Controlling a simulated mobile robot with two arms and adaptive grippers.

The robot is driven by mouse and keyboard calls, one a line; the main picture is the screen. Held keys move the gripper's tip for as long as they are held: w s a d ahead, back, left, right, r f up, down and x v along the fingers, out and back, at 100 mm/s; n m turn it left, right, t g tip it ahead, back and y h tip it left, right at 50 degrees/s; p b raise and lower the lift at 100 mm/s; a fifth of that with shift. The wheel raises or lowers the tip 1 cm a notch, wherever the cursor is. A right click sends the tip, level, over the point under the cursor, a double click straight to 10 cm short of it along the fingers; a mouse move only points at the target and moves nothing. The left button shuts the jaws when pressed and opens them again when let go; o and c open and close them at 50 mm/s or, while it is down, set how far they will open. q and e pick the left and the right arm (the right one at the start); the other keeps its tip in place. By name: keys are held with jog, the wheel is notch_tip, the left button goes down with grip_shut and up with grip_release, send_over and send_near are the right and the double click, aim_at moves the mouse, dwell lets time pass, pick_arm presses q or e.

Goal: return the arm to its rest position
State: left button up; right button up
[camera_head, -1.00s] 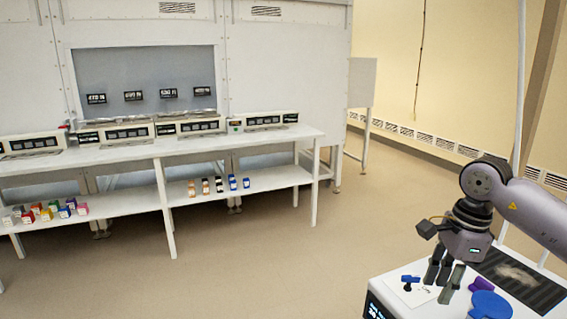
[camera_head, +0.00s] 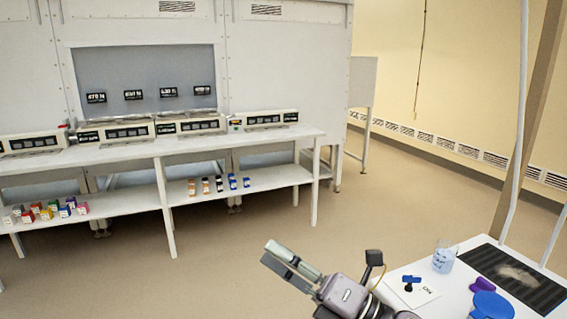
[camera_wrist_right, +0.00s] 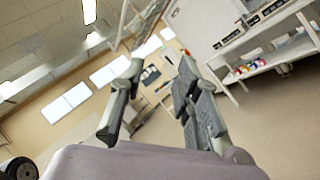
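My right arm's gripper (camera_head: 267,252) is in the lower middle of the head view, over the open floor left of the white cart (camera_head: 399,272). Its fingers point up and to the left, clear of everything. In the right wrist view the fingers (camera_wrist_right: 160,75) stand apart with nothing between them. A clear beaker (camera_head: 444,258) stands upright on the cart, apart from the gripper. My left gripper is in neither view.
The cart also bears a small blue-and-black item (camera_head: 411,281), a purple item (camera_head: 482,285), a round blue item (camera_head: 490,305) and a dark mat (camera_head: 540,293). A long white bench (camera_head: 240,141) with instruments stands at the left. The floor between is clear.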

jog(key=w+d+f+m+t+h, duration=0.2)
jog(key=d+f+m+t+h, duration=0.4)
jog(key=m, duration=0.5)
jog(key=w+d+f+m+t+h, duration=0.25)
jog(key=d+m+h, duration=0.45)
jog(key=m, duration=0.4)
jog(key=s+d+f+m+g+h, duration=0.35)
jog(key=f+m+h, duration=0.25)
jog(key=f, duration=0.5)
jog(key=s+d+f+m+g+h, duration=0.15)
jog(key=s+f+m+g, duration=0.35)
jog(key=s+f, duration=0.6)
jog(key=s+d+f+m+g+y, duration=0.1)
jog(key=s+d+f+m+g, duration=0.15)
jog(key=s+f+g, duration=0.8)
jog(key=s+f+t, duration=0.1)
jog(key=s+f, duration=0.2)
jog(key=f, duration=0.8)
jog(key=s+f+t, duration=0.2)
jog(key=f, duration=0.9)
jog(key=s+d+f+g+p, duration=0.1)
jog(key=s+d+f, duration=0.2)
jog(key=s+f, duration=1.1)
jog(key=s, duration=0.2)
jog(key=shift+s+d+f+n+g+h, duration=0.2)
jog(key=shift+s+f+n+g+h, duration=0.15)
jog(key=shift+f, duration=0.05)
